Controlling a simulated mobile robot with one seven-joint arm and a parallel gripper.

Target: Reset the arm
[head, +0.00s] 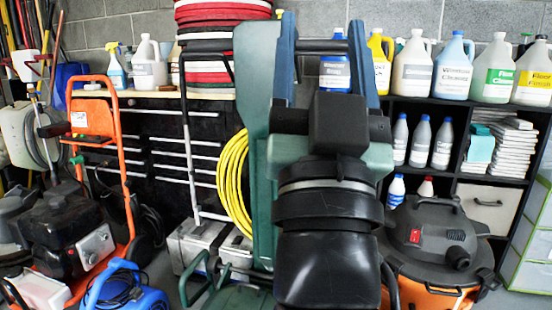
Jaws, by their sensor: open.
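I cannot make out my gripper or any fingertips in the head view. A stack of round buffer pads (222,14) in red, black and white stands on the wooden-topped bench at the upper middle. The upright machine in front partly covers the stack's right side. Nothing in view shows the pose of my arm.
A green and black upright machine (262,170) fills the centre foreground. An orange-framed pressure washer (128,180) and a blue blower (125,288) stand at left, an orange and black vacuum (435,240) at right. Jugs (411,70) line the black shelf. Little floor is free.

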